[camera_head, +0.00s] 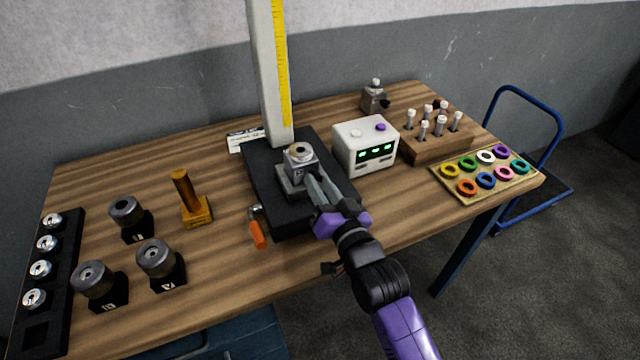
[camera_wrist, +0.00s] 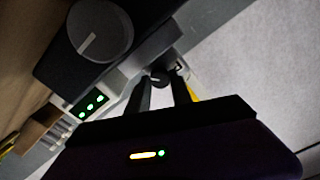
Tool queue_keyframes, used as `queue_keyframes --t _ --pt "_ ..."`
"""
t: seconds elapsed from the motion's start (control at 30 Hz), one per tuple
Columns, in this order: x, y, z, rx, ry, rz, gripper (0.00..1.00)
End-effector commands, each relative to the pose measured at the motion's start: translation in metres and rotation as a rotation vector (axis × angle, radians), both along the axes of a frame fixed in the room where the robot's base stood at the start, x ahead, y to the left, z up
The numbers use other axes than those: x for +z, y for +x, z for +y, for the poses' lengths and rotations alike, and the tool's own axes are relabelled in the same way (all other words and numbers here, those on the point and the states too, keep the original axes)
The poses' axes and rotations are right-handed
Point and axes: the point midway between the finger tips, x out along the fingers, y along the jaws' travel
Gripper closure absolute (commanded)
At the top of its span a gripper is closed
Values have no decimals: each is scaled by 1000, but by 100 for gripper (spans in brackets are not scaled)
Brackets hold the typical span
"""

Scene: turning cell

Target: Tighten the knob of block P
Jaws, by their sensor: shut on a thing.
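A grey metal block (camera_head: 299,164) with a round top sits on the black base of the column stand (camera_head: 262,170). I cannot read a letter on it, so I cannot confirm that it is block P. My gripper (camera_head: 313,180) reaches it from the front right, with its fingertips against its side. In the wrist view my gripper (camera_wrist: 163,83) is shut on a small dark knob (camera_wrist: 159,80) on the block's side. The fingers hide part of the knob. In the head view the knob is hidden behind the fingers.
A white box with green displays (camera_head: 365,147) stands close to the right of the stand. An orange-handled crank (camera_head: 258,234) sticks out at its front left. A second grey block (camera_head: 375,97) with a dark knob stands at the back. Lettered black holders (camera_head: 163,265) stand at left.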

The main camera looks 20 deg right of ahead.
Motion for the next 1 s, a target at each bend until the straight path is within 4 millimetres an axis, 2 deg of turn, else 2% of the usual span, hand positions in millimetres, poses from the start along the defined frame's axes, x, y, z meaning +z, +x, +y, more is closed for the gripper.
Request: queue_keyframes --t 0.47,0.5,0.53,0.87,1.0 --pt "-1 0 0 0 14 2 100" --pt "-1 0 0 0 14 2 70" --pt "-1 0 0 0 14 2 64" --pt "-1 -2 0 0 14 1 64" --pt "-3 -14 0 0 15 1 64"
